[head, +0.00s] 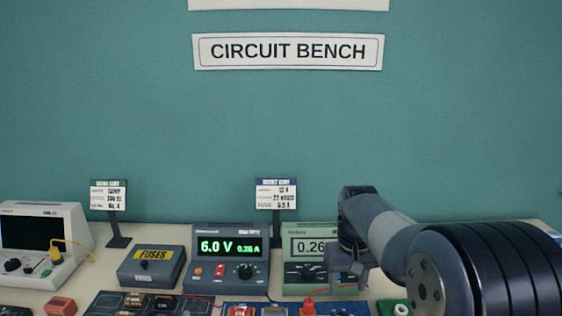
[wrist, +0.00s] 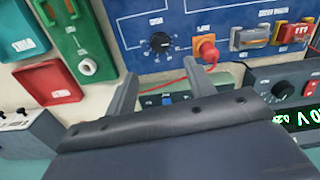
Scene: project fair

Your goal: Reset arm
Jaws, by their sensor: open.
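My gripper (head: 348,280) is at the right in the head view, at the end of my arm, which reaches in from the right edge. It is in front of the green meter and hides part of its face. In the wrist view my gripper (wrist: 160,72) has its two fingers apart, with nothing between them. The fingers point toward a blue circuit board (wrist: 136,35) with a black knob (wrist: 160,42) and a red-orange plug (wrist: 205,48).
The power supply (head: 230,262) reads 6.0 V, left of the green meter (head: 300,232). A fuses box (head: 152,266), an oscilloscope (head: 40,243) and two sign stands (head: 108,195) (head: 276,194) are farther left and behind. Red wires run along the bench.

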